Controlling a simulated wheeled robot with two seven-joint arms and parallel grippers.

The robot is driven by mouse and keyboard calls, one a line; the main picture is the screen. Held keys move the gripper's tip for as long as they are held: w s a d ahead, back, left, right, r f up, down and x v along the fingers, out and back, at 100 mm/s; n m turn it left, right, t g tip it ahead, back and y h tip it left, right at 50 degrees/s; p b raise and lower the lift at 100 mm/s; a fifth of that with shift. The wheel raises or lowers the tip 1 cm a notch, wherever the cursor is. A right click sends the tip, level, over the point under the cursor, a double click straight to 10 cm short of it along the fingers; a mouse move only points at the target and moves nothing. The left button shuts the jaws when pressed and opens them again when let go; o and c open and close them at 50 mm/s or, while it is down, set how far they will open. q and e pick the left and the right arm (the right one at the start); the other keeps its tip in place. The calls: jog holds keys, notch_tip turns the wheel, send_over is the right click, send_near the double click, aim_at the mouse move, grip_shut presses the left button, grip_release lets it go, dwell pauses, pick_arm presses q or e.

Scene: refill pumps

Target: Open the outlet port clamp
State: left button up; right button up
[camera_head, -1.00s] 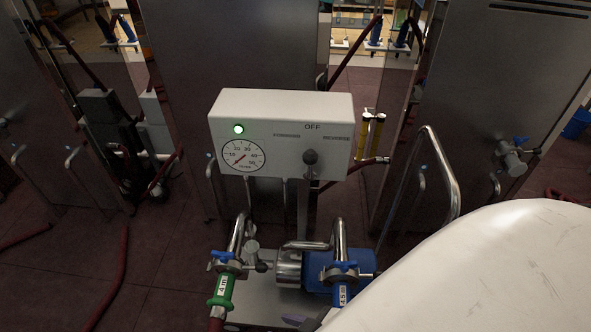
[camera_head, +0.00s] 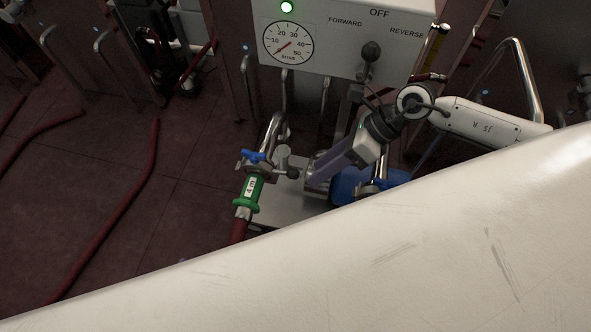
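The pump has two hose ports; I cannot tell which is the outlet. On the left port, a blue-handled clamp (camera_head: 252,156) sits above a green hose fitting (camera_head: 250,190) marked "4 m". At the right port, part of a blue clamp handle (camera_head: 388,184) shows; the fitting below is hidden by the white surface. My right gripper (camera_head: 312,180) reaches in from the right, its purple-grey fingers pointing down-left over the pump between the ports. It is right of the left clamp and appears apart from it. Whether its fingers are open is unclear. My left gripper is not in view.
A white control box (camera_head: 340,40) with a gauge, a green light and a switch knob stands above the pump. A large scratched white surface (camera_head: 400,265) fills the lower right.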

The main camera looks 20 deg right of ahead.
aim_at(293, 171)
jog(key=d+f+n+h, duration=0.2)
jog(key=d+h, duration=0.1)
jog(key=d, duration=0.4)
jog(key=w+a, duration=0.1)
jog(key=a, duration=0.3)
jog(key=w+a, duration=0.1)
jog(key=a, duration=0.3)
jog(key=w+a, duration=0.1)
jog(key=a, duration=0.3)
jog(key=shift+f, duration=0.15)
jog(key=shift+w+a+f, duration=0.1)
jog(key=shift+f, duration=0.1)
jog(key=shift+c, duration=0.5)
grip_shut()
